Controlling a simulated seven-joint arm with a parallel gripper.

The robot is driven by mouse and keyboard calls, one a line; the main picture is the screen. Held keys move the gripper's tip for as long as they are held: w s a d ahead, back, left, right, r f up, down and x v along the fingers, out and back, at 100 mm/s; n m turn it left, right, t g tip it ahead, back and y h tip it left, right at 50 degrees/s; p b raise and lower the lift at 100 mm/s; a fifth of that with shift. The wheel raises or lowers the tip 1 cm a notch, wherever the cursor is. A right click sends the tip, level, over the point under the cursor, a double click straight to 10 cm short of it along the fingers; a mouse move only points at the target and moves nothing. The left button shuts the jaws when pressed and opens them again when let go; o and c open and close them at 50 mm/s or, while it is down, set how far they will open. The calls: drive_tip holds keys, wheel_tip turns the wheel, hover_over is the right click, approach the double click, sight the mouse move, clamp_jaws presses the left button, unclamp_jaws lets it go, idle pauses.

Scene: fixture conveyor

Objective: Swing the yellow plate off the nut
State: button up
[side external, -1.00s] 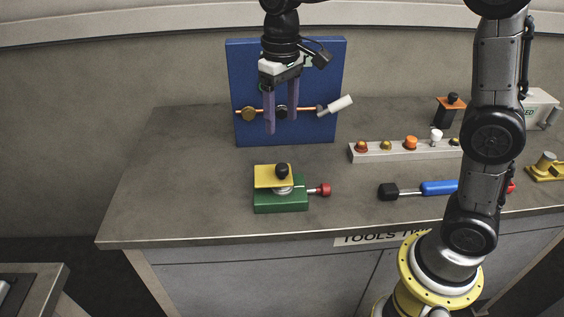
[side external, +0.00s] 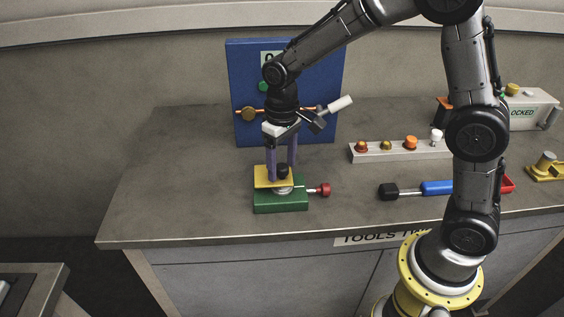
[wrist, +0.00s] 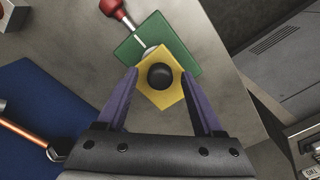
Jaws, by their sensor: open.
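The yellow plate (side external: 263,178) lies over the top of a green block (side external: 280,202) on the bench. A round black knob (side external: 283,171) stands up from the plate. In the wrist view the yellow plate (wrist: 164,88) partly covers a silver round part (wrist: 150,53), which may be the nut. The green block (wrist: 138,44) shows beyond it. My gripper (side external: 282,178) points down over the plate. In the wrist view its two purple fingers (wrist: 162,73) are apart, one on each side of the black knob (wrist: 160,76), with gaps on both sides.
A red knob on a rod (side external: 322,190) sticks out from the green block's right side. A blue panel (side external: 328,80) with a copper pipe and white-handled valve stands behind. A grey strip with several small knobs (side external: 400,154) and a blue-handled tool (side external: 440,187) lie to the right. The bench left is clear.

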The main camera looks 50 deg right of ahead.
clamp_jaws()
idle(1.4)
